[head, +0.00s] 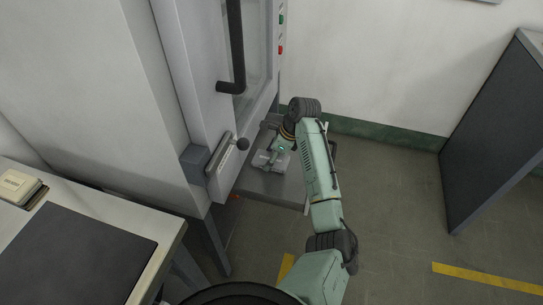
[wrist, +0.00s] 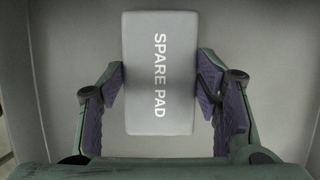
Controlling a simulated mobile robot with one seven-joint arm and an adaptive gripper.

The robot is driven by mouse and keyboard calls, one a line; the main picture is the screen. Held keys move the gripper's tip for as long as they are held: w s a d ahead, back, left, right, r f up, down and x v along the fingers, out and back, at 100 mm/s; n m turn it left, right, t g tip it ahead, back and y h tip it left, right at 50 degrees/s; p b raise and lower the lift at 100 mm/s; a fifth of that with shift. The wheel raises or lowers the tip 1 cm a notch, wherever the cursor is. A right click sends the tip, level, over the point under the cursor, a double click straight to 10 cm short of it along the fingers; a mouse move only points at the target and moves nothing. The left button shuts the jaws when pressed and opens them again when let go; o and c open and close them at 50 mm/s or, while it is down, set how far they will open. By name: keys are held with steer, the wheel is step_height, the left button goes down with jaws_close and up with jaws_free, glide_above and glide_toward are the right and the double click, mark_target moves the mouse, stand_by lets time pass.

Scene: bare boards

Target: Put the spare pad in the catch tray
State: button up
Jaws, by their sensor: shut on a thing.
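The spare pad (wrist: 160,72) is a light grey block with white "SPARE PAD" lettering in the wrist view. My gripper (wrist: 160,84) is shut on it, with one purple-lined finger at each long side. In the head view my gripper (head: 270,158) is over the catch tray (head: 285,191), a grey tray on the front of the machine. The wrist view shows the tray's grey floor (wrist: 75,50) behind the pad. I cannot tell whether the pad touches the floor. My arm hides part of the tray's right side.
The machine (head: 185,60) stands behind and left of the tray, with a dark door handle (head: 237,45) and a ball-ended lever (head: 242,144). A bench (head: 165,240) with a dark mat is at lower left. A dark panel (head: 495,125) stands at right. Floor between is clear.

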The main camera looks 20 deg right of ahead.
steer(key=o, duration=0.9)
steer(key=shift+f, duration=0.15)
steer(key=shift+o, duration=0.2)
steer(key=v, duration=1.2)
